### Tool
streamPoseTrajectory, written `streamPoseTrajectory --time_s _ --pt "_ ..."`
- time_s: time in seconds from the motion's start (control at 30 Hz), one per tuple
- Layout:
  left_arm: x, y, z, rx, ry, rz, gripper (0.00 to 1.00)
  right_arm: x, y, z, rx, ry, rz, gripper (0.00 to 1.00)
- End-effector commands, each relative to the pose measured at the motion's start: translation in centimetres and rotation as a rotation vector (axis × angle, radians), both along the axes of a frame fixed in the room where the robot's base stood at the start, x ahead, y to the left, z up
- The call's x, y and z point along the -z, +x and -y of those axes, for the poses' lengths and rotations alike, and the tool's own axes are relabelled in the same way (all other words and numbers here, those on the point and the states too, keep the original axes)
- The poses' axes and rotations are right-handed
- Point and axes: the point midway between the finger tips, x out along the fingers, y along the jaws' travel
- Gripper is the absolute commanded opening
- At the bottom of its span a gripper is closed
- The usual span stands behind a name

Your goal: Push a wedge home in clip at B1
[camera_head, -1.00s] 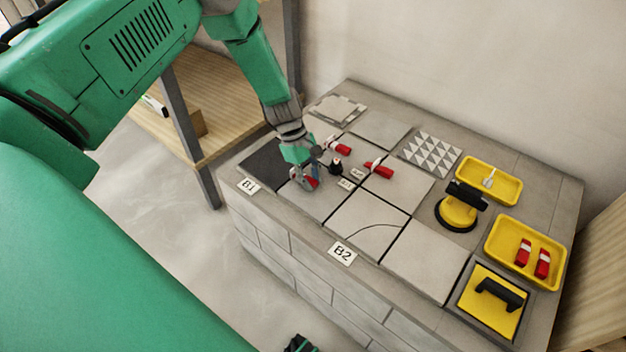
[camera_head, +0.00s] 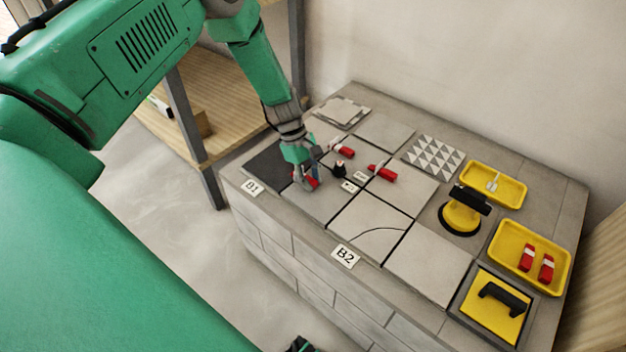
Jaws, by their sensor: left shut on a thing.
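My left gripper (camera_head: 305,182) is low over the front-left pale tile (camera_head: 327,202), close to the joint behind the B1 label (camera_head: 252,187). It is shut on a red wedge (camera_head: 313,181), which shows only in part between the fingers. The clip at B1 is hidden by the gripper, so I cannot tell how far the wedge sits in it. Two other red wedges, one with a white part (camera_head: 342,149) and one farther right (camera_head: 384,174), lie at tile joints. A small dark piece at the bottom edge may be my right gripper (camera_head: 300,344); its fingers cannot be made out.
A small black piece (camera_head: 339,169) stands just right of the gripper. A yellow suction cup (camera_head: 461,216), a yellow tray (camera_head: 500,276) with two red wedges, another yellow tray (camera_head: 510,190) and a black-handled yellow float (camera_head: 482,317) occupy the right side. The B2 label (camera_head: 345,256) marks the front edge.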

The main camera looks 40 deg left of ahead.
Motion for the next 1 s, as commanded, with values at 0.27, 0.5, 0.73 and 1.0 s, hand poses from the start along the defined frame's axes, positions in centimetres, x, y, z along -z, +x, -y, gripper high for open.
streamPoseTrajectory --time_s 0.27,0.5,0.73,1.0 --pt "0.4 -0.2 -0.9 -0.003 0.01 -0.003 0.06 0.0 0.0 0.0 0.0 0.0 0.0 0.4" --pt "0.4 -0.2 -1.2 -0.003 0.011 -0.003 0.06 0.0 0.0 0.0 0.0 0.0 0.0 0.4" --pt "0.4 -0.2 -1.4 -0.003 0.01 -0.003 0.06 0.0 0.0 0.0 0.0 0.0 0.0 0.4" --pt "0.4 -0.2 -1.8 -0.003 0.01 -0.004 0.06 0.0 0.0 0.0 0.0 0.0 0.0 0.4"
